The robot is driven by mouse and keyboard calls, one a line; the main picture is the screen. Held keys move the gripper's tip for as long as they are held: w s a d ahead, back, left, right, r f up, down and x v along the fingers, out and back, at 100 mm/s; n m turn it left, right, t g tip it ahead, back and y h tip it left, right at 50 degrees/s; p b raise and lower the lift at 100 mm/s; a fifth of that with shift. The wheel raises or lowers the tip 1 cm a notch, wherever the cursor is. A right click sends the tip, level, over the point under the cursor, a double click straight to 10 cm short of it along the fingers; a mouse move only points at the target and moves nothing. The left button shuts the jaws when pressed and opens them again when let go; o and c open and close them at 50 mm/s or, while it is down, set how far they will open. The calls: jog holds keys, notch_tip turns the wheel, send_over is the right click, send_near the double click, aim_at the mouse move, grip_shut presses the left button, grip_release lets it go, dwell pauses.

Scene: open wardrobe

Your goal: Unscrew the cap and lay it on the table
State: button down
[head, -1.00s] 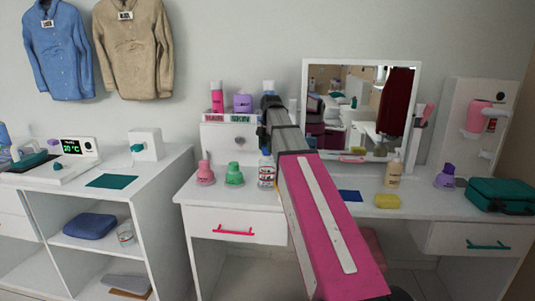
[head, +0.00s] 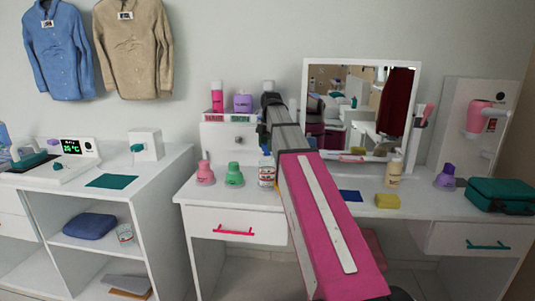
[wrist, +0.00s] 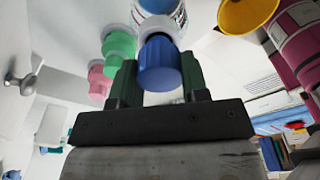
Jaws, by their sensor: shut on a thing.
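A clear bottle with a printed label (head: 266,173) stands upright near the front left of the white dressing table (head: 330,206). In the wrist view, a blue cap (wrist: 160,65) sits between the two dark green fingers of my gripper (wrist: 160,82), which is shut on it. The cap lines up with the pale neck (wrist: 160,28) behind it; I cannot tell whether it is still threaded. In the head view my gripper (head: 263,138) is small and partly hidden by my arm, just above the bottle.
A green bottle (head: 234,174) and a pink bottle (head: 205,173) stand close to the left. A small drawer box (head: 222,142) and a mirror (head: 412,85) stand behind.

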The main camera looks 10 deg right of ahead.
jog(key=shift+r, duration=0.8)
dwell(0.9)
jog(key=shift+r, duration=1.9)
